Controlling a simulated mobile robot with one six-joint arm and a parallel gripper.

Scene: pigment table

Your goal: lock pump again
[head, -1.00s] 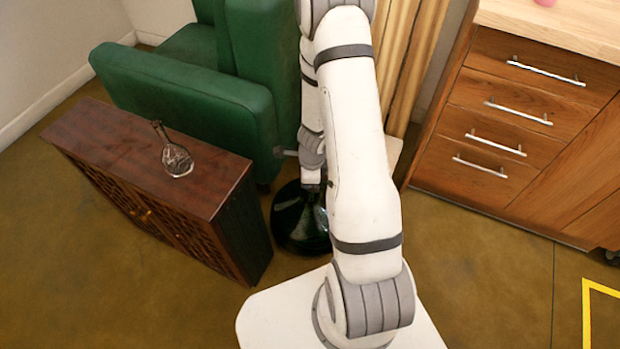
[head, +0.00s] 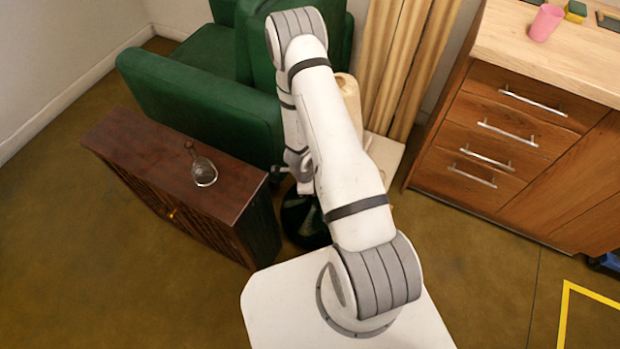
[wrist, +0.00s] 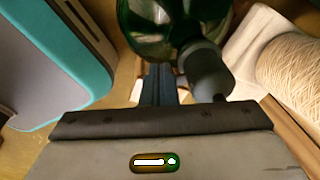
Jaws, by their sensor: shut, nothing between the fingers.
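In the wrist view a dark green glass vessel (wrist: 150,28) stands at the top, with a dark grey cylindrical part (wrist: 205,70) beside it that looks like the pump. My gripper (wrist: 160,82) has its fingers together and empty, close to the left of this grey part; I cannot tell whether they touch it. In the head view the dark glossy vessel (head: 300,220) stands on the floor, mostly hidden behind my arm. My gripper is not clear there. Whether the pump is locked cannot be seen.
A dark wooden cabinet (head: 140,150) carrying a clear flask (head: 203,172) stands left of the vessel. A green armchair (head: 205,100) is behind. A spool of cord (wrist: 292,68) is close on the right. A drawer unit (head: 490,130) stands farther right, with open floor before it.

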